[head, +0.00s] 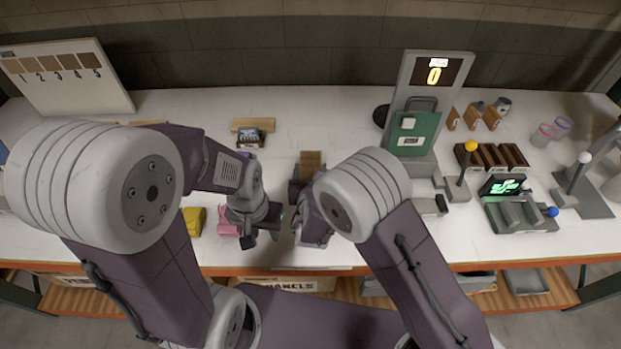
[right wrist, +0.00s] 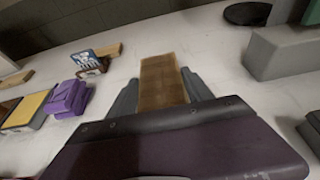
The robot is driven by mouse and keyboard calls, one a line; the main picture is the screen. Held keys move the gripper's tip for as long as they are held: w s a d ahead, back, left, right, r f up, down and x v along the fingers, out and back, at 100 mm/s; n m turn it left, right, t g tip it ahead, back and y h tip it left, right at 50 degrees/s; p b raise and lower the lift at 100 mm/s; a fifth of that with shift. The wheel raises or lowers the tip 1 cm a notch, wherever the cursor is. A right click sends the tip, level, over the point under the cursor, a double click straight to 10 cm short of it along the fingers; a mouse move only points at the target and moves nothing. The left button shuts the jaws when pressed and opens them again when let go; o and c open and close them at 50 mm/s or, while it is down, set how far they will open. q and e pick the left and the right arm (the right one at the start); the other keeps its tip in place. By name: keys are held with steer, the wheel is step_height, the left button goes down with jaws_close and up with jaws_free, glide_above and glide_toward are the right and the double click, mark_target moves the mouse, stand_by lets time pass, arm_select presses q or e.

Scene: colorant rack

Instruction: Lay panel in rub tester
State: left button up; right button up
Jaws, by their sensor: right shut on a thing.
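A brown wooden panel (head: 311,159) is held out in front of my right gripper (head: 308,176), pointing toward the back of the table. In the right wrist view the panel (right wrist: 162,78) sits between the two grey fingers, which are shut on it. My left gripper (head: 262,230) hangs near the table's front edge beside a pink item, and its finger gap is not clear. A device with a green-lit screen (head: 502,186), a grey base and a blue knob stands at the right. It may be the rub tester, but I cannot tell for sure.
A tall grey stand (head: 428,72) showing 0 holds a green clipboard (head: 413,132). Brown blocks (head: 491,157) and a yellow-knobbed lever (head: 470,146) stand right of it. A numbered sample board (head: 66,78) is back left.

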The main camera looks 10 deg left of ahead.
steer(key=shift+w+a+f, duration=0.1)
steer(key=shift+w+f, duration=0.05)
steer(key=shift+f, duration=1.95)
steer(key=shift+f, duration=0.1)
steer(key=o, duration=1.4)
steer(key=shift+o, duration=0.2)
